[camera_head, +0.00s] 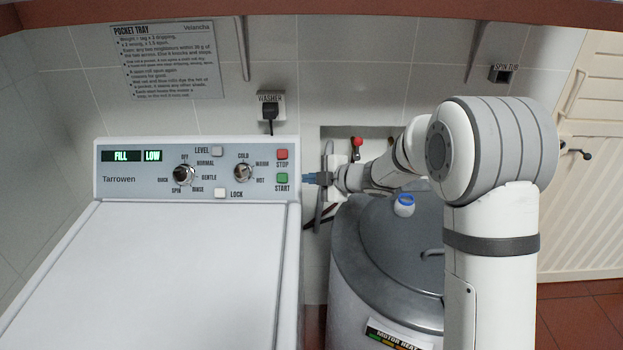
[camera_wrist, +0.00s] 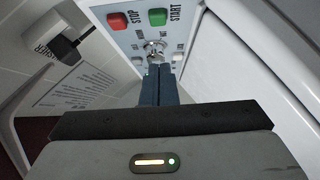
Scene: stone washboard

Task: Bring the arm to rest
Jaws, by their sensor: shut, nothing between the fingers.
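My gripper (camera_head: 312,179) is at the right end of the washer's control panel (camera_head: 130,181), close beside the green START button (camera_head: 282,178). Its blue fingers are shut with nothing between them. In the wrist view the shut fingers (camera_wrist: 160,86) point along the panel, with the green START button (camera_wrist: 158,17) and the red STOP button (camera_wrist: 117,20) beyond them. I cannot tell whether the fingertips touch the panel. My arm reaches in from the right, over the spin tub. The washer display reads FILL and LOW.
The spin tub (camera_head: 345,262) stands right of the washer, with a blue-and-white cap (camera_head: 404,205) on its lid. A red-handled valve (camera_head: 357,142) is in the wall recess behind my arm. A plug labelled WASHER (camera_head: 269,112) is on the wall. The washer's white lid (camera_head: 150,280) is clear.

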